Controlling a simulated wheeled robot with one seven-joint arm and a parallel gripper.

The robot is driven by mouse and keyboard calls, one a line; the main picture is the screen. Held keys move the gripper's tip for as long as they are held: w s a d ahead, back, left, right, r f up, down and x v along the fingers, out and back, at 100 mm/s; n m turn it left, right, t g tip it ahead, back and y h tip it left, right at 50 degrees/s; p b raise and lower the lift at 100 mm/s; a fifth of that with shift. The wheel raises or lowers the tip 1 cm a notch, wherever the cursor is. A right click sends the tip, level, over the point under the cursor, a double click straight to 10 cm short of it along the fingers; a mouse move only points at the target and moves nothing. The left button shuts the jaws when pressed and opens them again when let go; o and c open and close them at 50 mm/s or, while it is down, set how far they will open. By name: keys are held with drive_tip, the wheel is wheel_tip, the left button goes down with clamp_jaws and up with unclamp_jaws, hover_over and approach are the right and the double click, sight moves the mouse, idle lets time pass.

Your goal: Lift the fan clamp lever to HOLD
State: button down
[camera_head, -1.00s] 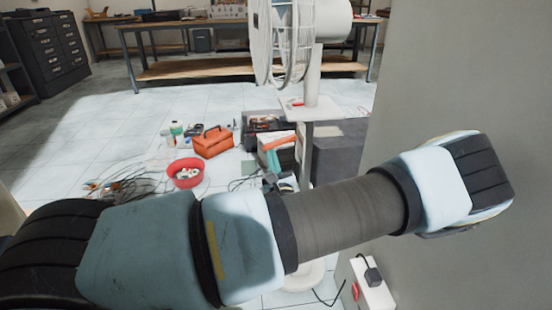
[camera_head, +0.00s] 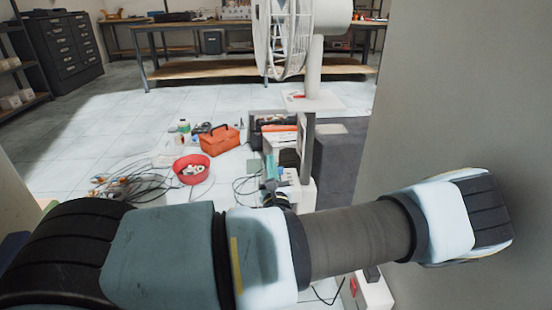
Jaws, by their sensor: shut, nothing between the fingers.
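A white pedestal fan (camera_head: 285,40) stands at the top centre, its caged head on a pale post (camera_head: 314,66) above a small white platform (camera_head: 322,103). A small red piece (camera_head: 298,97) lies at the platform's left side near the post. It may be the clamp lever, but it is too small to tell its position, and no HOLD mark is readable. My arm crosses the foreground below the fan and hides the floor behind it. I cannot make out my gripper.
A grey wall or panel (camera_head: 455,90) fills the right side, close to my arm's elbow. An orange toolbox (camera_head: 220,140), a red bowl (camera_head: 192,176) and loose cables (camera_head: 130,184) lie on the floor.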

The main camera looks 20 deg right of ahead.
drive_tip(key=v, duration=0.7)
drive_tip(key=shift+s+a, duration=0.1)
drive_tip(key=shift+s, duration=0.05)
